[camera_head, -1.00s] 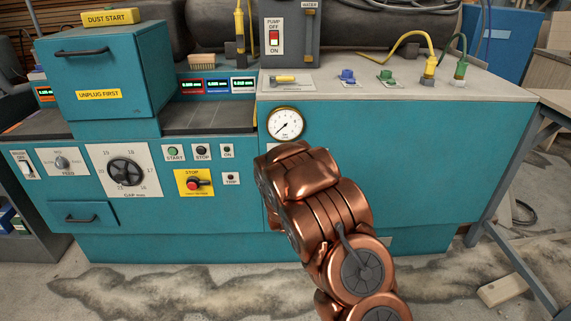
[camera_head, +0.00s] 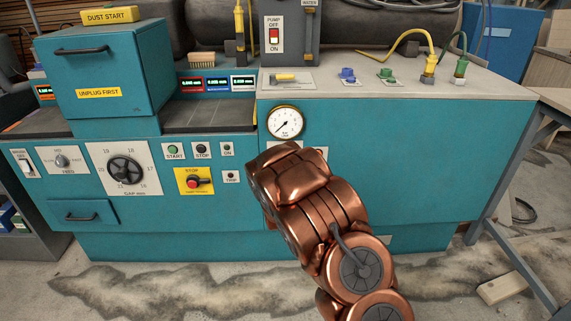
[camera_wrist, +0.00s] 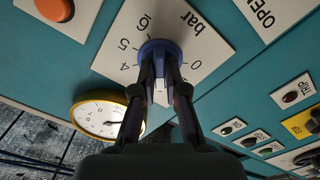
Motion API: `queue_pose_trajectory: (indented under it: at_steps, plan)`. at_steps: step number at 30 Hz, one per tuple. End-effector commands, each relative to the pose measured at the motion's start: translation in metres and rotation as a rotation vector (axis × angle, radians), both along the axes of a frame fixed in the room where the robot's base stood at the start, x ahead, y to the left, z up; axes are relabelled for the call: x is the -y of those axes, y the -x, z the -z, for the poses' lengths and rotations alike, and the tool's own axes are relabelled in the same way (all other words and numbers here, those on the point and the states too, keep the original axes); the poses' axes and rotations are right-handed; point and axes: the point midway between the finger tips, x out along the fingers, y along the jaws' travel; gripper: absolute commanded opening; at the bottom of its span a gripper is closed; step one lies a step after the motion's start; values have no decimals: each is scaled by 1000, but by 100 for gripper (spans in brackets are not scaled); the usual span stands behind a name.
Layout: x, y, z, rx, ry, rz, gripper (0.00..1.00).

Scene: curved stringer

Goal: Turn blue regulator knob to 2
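The blue regulator knob (camera_wrist: 158,47) sits on a white plate (camera_wrist: 196,52) marked "bar", with 0, 4, 5 and 6 visible around it in the wrist view. My gripper (camera_wrist: 160,62) reaches over the knob, its two dark fingers drawn in close on either side of the knob's grip. It looks shut on the knob, though the contact is partly hidden. The fingers cover part of the scale, and I cannot read the knob's pointer. In the head view my arm hides the knob and my gripper; a bit of white plate (camera_head: 321,152) shows beside the arm.
A round yellow-rimmed gauge (camera_head: 285,122) is close to the knob; it also shows in the wrist view (camera_wrist: 101,118). An orange button (camera_wrist: 54,7) and an "OPEN" plate (camera_wrist: 262,14) lie near too. The teal panel (camera_head: 430,150) to the right is bare.

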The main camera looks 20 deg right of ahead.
Motion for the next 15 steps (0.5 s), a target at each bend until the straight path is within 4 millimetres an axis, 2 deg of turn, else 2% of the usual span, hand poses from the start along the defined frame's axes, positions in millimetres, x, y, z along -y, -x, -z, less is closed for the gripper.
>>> queue_pose_trajectory:
  at_steps: [1, 6, 15]
  plan:
    - [-1, 0, 0, 0, 0, -1, 18]
    - [0, 0, 0, 1, 0, -1, 35]
    - [0, 0, 0, 0, 0, 0, 36]
